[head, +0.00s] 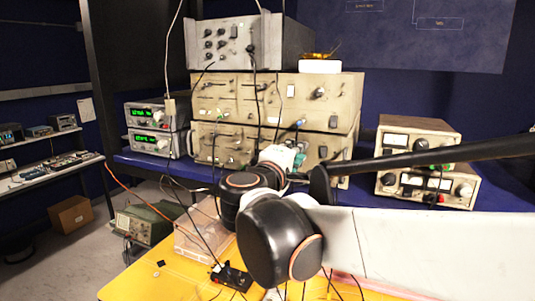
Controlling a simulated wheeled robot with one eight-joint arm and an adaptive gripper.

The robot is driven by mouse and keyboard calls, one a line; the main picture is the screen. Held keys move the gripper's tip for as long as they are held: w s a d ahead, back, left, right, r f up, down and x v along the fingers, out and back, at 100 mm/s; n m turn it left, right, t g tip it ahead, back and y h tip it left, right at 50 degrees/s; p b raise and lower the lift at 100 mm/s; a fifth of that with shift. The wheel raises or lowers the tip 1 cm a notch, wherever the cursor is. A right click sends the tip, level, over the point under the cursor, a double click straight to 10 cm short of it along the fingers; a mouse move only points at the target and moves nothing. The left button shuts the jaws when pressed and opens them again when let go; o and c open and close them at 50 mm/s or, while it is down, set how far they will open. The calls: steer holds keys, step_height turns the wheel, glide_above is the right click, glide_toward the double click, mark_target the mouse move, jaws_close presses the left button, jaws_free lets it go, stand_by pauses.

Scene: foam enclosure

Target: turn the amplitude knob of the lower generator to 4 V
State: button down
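Two small instruments with green displays are stacked at the left of the blue bench; the lower one (152,142) could be the lower generator. Two wide beige units with knobs are stacked in the middle, and the lower beige unit (207,142) is partly covered by my arm. I cannot tell for sure which one is the lower generator, and the amplitude knob and its setting are too small to read. My gripper (286,158) seems to be at the white end of my arm, in front of the lower beige unit. My wrist hides most of it, including its fingers.
A silver unit (235,41) tops the beige stack. Two metered units (418,136) stand at the right. Cables hang across the front panels.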

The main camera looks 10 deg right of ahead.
stand_by(0.4)
steer(key=c, duration=1.5)
jaws_free()
steer(key=shift+s+a, duration=0.1)
steer(key=v, duration=1.1)
steer(key=shift+s+a, duration=0.2)
steer(key=shift+s, duration=0.1)
